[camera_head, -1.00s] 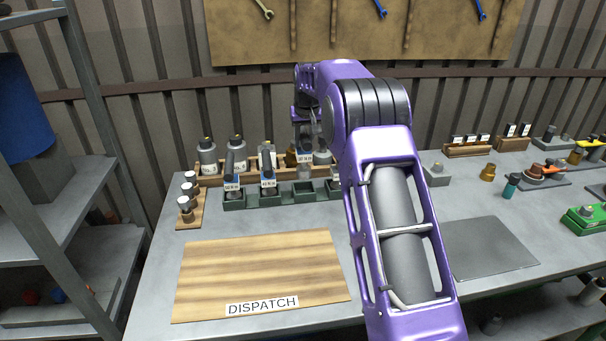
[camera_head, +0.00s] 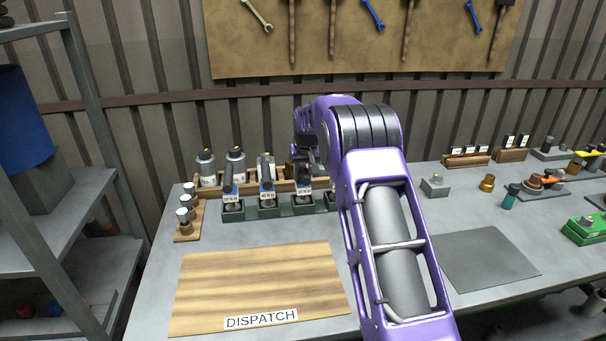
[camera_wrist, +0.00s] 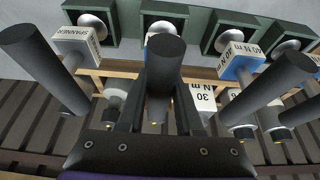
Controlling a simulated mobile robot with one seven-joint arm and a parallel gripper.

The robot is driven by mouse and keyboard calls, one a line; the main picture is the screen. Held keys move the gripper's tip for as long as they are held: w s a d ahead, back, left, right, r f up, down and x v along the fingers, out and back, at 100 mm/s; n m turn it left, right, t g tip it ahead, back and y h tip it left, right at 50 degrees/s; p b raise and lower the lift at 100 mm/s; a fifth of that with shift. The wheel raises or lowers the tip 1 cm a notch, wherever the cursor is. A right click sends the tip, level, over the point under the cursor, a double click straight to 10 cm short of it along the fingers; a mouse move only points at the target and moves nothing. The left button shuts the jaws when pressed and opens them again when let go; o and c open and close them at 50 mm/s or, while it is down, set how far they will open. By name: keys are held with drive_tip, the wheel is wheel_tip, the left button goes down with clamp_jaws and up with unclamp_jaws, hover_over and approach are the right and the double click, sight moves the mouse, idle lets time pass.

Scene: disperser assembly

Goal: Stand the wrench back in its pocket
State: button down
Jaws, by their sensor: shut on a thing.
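Two similar wrenches (camera_head: 267,185) (camera_head: 230,188) stand in the pockets to the left.
A tool labelled SPANNER (camera_wrist: 78,42) stands close beside the held wrench. A wooden DISPATCH board (camera_head: 260,280) lies clear in front. A grey mat (camera_head: 490,258) lies to the right.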

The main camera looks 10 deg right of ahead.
drive_tip(key=c, duration=0.6)
unclamp_jaws()
drive_tip(key=shift+s+r, duration=0.1)
drive_tip(key=shift+r, duration=0.25)
drive_tip(key=v, duration=1.1)
drive_tip(key=shift+s+r, duration=0.1)
drive_tip(key=shift+r, duration=0.15)
